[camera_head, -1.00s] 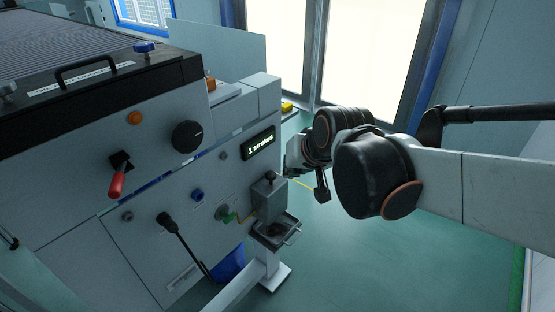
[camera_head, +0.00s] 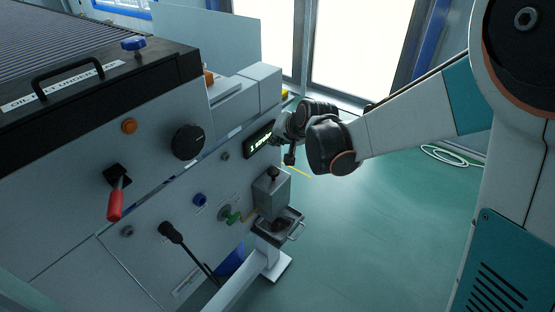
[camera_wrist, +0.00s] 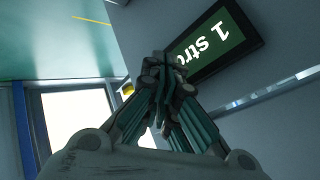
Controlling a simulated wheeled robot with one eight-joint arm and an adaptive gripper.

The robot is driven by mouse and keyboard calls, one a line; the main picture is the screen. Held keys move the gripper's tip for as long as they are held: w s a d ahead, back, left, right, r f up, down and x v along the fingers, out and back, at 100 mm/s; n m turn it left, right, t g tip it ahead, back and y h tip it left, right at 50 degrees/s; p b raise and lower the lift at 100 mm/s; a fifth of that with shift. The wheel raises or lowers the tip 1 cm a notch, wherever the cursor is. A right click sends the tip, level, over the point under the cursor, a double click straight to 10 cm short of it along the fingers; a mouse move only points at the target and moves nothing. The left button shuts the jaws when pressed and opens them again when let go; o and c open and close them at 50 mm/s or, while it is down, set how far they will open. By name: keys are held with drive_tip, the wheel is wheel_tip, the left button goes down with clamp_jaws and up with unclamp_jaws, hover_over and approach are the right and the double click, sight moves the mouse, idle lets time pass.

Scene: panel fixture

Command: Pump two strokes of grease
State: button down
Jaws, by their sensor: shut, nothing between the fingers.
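A tray with a handle (camera_head: 293,231) sits below the box. The panel also bears a red-handled lever (camera_head: 116,199), a black dial (camera_head: 188,142), an orange button (camera_head: 129,126) and a black-handled lever (camera_head: 170,232).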

sight(276, 170)
drive_tip(key=shift+w+f, duration=0.1)
drive_tip(key=shift+f, duration=0.05)
idle(0.3)
wheel_tip(276, 170, down, 9)
drive_tip(key=b, duration=0.6)
drive_tip(key=shift+b, duration=0.3)
idle(1.0)
drive_tip(key=shift+f+b, duration=0.25)
drive_tip(key=shift+b, duration=0.05)
drive_tip(key=shift+f+b, duration=1)
drive_tip(key=shift+f, duration=0.25)
idle(1.3)
drive_tip(key=shift+r, duration=0.2)
drive_tip(key=shift+r+p, duration=1.2)
drive_tip(key=shift+r, duration=0.3)
drive_tip(key=shift+r, duration=0.1)
drive_tip(key=shift+r+p, duration=1.8)
drive_tip(key=shift+r, duration=0.65)
